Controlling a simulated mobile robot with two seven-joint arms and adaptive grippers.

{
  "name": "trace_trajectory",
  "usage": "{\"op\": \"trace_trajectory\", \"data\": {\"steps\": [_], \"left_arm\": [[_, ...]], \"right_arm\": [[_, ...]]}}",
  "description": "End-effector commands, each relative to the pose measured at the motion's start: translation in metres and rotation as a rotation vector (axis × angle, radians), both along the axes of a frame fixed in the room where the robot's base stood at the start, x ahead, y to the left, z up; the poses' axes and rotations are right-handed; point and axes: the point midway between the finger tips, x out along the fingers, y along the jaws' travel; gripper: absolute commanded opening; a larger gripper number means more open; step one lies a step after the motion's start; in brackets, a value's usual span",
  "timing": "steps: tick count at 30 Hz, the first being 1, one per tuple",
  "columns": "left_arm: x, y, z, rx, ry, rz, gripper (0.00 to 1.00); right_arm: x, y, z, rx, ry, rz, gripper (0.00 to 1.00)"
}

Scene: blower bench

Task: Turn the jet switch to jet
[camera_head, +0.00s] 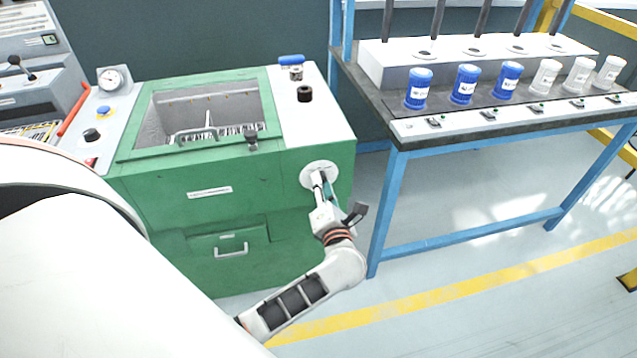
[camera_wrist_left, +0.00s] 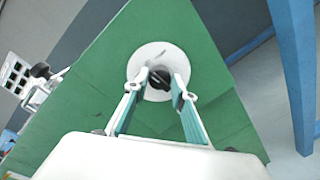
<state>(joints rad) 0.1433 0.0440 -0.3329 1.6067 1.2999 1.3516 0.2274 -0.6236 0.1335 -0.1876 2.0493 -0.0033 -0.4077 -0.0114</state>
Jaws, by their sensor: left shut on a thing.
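The jet switch is a dark knob (camera_wrist_left: 159,78) on a round white plate (camera_head: 309,172) on the front of the green machine, near its right edge. The plate also shows in the left wrist view (camera_wrist_left: 158,53). My left gripper (camera_head: 319,182) is at the plate, and in the left wrist view its two fingers (camera_wrist_left: 158,82) stand on either side of the knob, closed on it. In the head view the gripper hides the knob, and the switch's setting cannot be read. My right gripper is not in view.
The green machine (camera_head: 240,165) has an open basin (camera_head: 165,112) on top and a lower drawer handle (camera_head: 231,251). A blue-framed bench (camera_head: 388,210) with blue and white jars stands close on the right. The floor between is clear.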

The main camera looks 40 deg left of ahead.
Motion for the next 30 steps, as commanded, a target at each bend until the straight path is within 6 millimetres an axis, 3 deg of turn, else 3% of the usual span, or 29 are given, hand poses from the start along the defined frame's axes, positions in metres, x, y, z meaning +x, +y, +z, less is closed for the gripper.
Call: {"op": "trace_trajectory", "data": {"steps": [6, 22, 23, 24, 30], "left_arm": [[0.0004, 0.0007, 0.003, 0.05, 0.055, 0.002, 0.04], [0.0002, 0.0005, 0.0009, 0.067, 0.076, 0.001, 0.04], [0.0002, 0.0005, 0.0009, 0.067, 0.076, 0.001, 0.28], [0.0003, 0.0005, 0.001, 0.067, 0.076, 0.001, 0.38], [0.0003, 0.0004, 0.0007, 0.067, 0.076, 0.001, 0.42]], "right_arm": [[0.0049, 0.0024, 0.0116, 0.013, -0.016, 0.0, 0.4], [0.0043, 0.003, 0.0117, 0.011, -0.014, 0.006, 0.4], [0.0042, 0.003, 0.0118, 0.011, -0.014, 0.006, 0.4], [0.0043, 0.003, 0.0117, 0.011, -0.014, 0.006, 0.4], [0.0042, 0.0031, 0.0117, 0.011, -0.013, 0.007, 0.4]]}}
